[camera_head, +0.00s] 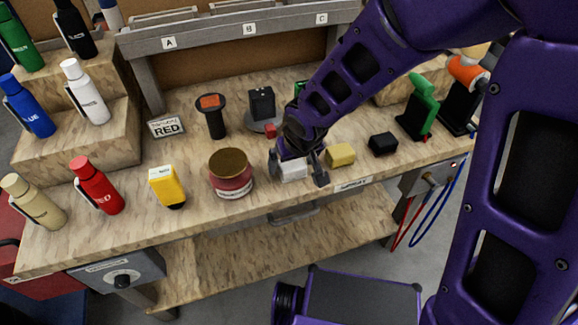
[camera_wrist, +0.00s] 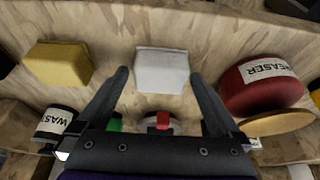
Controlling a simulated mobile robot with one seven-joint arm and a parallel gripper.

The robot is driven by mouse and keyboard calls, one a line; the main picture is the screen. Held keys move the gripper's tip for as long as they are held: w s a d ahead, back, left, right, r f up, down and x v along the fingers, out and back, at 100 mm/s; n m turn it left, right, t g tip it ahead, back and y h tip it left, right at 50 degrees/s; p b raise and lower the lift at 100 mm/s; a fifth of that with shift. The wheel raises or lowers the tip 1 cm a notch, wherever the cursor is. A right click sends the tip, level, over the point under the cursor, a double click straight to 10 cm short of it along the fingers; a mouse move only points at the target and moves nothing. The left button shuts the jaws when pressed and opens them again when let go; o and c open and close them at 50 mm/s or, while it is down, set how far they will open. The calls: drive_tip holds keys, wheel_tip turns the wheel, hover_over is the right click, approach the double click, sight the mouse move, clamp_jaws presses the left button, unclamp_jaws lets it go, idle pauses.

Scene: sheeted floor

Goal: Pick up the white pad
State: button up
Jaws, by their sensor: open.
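The white pad (camera_head: 293,170) is a small white block on the wooden workbench, between a dark red jar and a yellow block. My gripper (camera_head: 298,172) is over it, with one finger showing at each side of the pad. In the wrist view the white pad (camera_wrist: 161,70) lies centred ahead of the two open fingertips (camera_wrist: 158,74). The fingers are apart and I see no contact with the pad. My gripper's wrist hides part of the pad's far side in the head view.
The red jar (camera_head: 231,181) stands close on the left, the yellow block (camera_head: 340,155) close on the right. A black block (camera_head: 382,144) sits farther right. A yellow device (camera_head: 166,187) and red bottle (camera_head: 97,186) stand left. The bench's front edge is near the pad.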

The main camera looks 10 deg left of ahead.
sight(292, 163)
drive_tip(key=shift+w+f, duration=0.1)
drive_tip(key=shift+f, duration=0.05)
drive_tip(key=c, duration=1.3)
wheel_tip(292, 163, up, 10)
drive_tip(key=p, duration=0.4)
